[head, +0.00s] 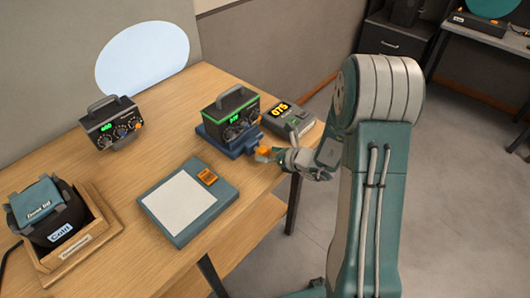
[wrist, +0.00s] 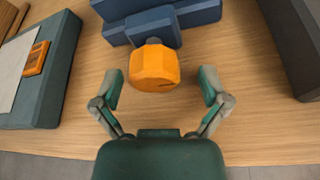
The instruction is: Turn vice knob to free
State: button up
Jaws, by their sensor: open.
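The vice knob (wrist: 154,69) is an orange faceted knob on the front of the blue vice (wrist: 180,22). In the head view the knob (head: 263,152) is partly hidden by my gripper. The blue vice (head: 226,146) sits on the table and holds a dark box with a green-edged top (head: 231,109). My gripper (wrist: 161,86) is open, with one finger on each side of the knob and a visible gap on both sides. In the head view my gripper (head: 279,158) is at the table's right edge, close to the knob. I cannot make out any lettering on the knob.
A grey device with a yellow 075 display (head: 290,117) stands right of the vice. A teal-edged pad (head: 188,203) lies to the left. A second dial box (head: 113,123) and a wooden tray (head: 105,226) with a bin stand farther left. Bare table lies between them.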

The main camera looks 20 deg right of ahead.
jog(key=shift+w+a+f, duration=0.1)
jog(key=shift+w+a, duration=0.15)
jog(key=shift+a, duration=0.35)
jog(key=shift+d, duration=0.1)
jog(key=c, duration=1.1)
jog(key=shift+c, duration=0.2)
jog(key=shift+n, duration=0.3)
jog(key=shift+n+t+h, duration=0.8)
jog(key=shift+n+h, duration=0.4)
jog(key=shift+n, duration=0.5)
jog(key=o, duration=1.1)
